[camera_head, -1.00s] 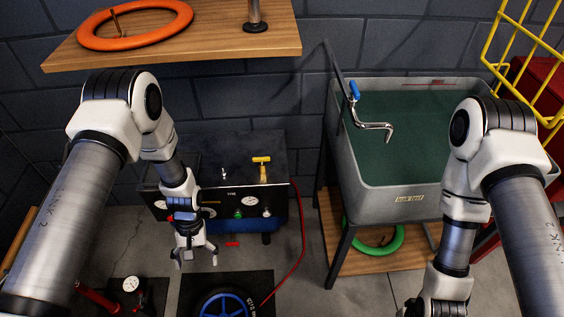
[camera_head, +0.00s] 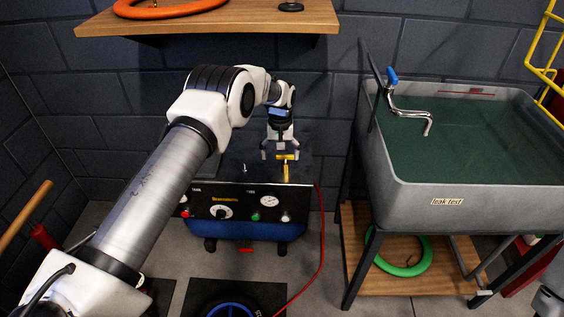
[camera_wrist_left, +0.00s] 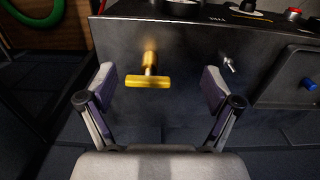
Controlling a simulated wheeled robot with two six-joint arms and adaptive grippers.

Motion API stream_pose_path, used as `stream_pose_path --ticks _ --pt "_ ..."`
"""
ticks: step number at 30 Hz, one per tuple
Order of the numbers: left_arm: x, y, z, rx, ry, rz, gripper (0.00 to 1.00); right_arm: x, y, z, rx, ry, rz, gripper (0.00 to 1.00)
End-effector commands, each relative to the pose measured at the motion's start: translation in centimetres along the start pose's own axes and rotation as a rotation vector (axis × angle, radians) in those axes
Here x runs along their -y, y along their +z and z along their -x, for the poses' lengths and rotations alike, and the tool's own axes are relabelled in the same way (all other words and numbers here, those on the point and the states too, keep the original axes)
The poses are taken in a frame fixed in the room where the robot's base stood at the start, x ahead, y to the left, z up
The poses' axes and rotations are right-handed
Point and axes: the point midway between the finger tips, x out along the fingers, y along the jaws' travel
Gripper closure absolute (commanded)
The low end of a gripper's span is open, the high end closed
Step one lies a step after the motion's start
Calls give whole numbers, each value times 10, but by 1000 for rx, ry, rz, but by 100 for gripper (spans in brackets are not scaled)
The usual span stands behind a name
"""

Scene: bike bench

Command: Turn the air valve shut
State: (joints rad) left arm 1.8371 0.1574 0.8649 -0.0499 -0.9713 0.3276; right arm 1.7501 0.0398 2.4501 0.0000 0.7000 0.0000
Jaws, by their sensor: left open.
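The air valve has a yellow T-shaped handle (camera_head: 285,165) on top of the dark compressor unit (camera_head: 228,202). In the left wrist view the yellow handle (camera_wrist_left: 148,81) shows between my open fingers, a little beyond their tips, with its bar lying crosswise. My left gripper (camera_head: 281,156) is open and just above and behind the handle in the head view. It also shows in the left wrist view (camera_wrist_left: 160,88), with nothing held between the fingers. My right gripper is not in view.
A small metal toggle (camera_head: 244,169) stands left of the handle. A red hose (camera_head: 321,240) runs down the unit's right side. A wooden shelf (camera_head: 210,22) hangs above. A grey water tank (camera_head: 470,195) stands on the right.

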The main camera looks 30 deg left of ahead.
Motion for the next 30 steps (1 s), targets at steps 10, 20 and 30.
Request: stream_pose_path --ticks 10,20,30 --pt "0 0 -25 -2 1 -1 10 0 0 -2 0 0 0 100" --pt "0 0 -25 -2 1 -1 99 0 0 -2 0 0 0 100" --pt "0 0 -25 -2 1 -1 60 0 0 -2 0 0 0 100"
